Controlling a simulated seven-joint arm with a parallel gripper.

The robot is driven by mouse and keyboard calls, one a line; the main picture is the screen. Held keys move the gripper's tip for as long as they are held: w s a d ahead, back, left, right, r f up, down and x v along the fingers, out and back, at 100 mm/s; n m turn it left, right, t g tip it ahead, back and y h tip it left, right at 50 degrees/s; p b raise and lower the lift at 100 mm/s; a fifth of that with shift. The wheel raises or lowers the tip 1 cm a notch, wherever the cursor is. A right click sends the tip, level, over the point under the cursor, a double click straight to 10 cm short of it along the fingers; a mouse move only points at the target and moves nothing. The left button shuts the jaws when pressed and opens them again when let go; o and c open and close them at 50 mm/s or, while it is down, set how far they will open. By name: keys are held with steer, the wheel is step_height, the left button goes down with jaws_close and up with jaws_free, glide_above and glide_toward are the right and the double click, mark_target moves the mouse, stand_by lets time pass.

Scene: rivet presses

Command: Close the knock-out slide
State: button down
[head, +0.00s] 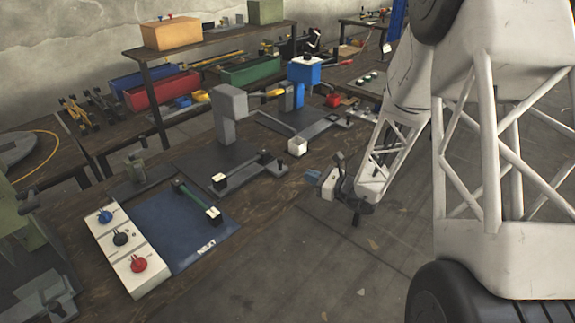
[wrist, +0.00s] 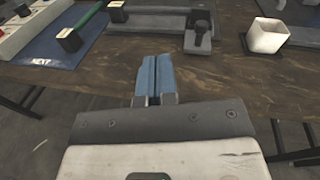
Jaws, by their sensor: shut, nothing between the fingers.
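My gripper (head: 314,176) is at the right of the bench's front edge in the head view, clear of the fixtures. In the wrist view its blue fingers (wrist: 154,78) are together and empty, over the bench's front edge. No part is clearly marked as the knock-out slide. A dark grey bracket with a round knob (wrist: 198,36) stands near the edge, ahead and right of the fingers, apart from them. In the head view this low fixture (head: 240,182) sits before the grey press (head: 229,112). I cannot tell whether any slide is open or shut.
An open white cup (wrist: 267,36) stands right of the bracket; it also shows in the head view (head: 298,147). A blue press (head: 303,78) stands farther back. A blue NEXT mat (head: 195,245) with a green-handled bar and a white knob panel (head: 128,262) lie at left.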

steer(key=w+d+f+m+t+h, duration=0.1)
steer(key=w+d+f+m+t, duration=0.2)
steer(key=f, duration=0.2)
steer(key=shift+w+m+h, duration=0.25)
steer(key=shift+m+h, duration=0.05)
steer(key=shift+w+a, duration=0.1)
steer(key=shift+a, duration=0.05)
glide_toward(263, 151)
steer(key=v, duration=0.3)
steer(key=shift+r, duration=0.1)
steer(key=shift+w+a, duration=0.1)
stand_by(0.5)
steer(key=x, duration=1.5)
steer(key=shift+w, duration=0.1)
steer(key=shift+w+a, duration=0.2)
steer(key=shift+a, duration=0.05)
steer(key=shift+a+r, duration=0.1)
steer(key=shift+s, duration=0.1)
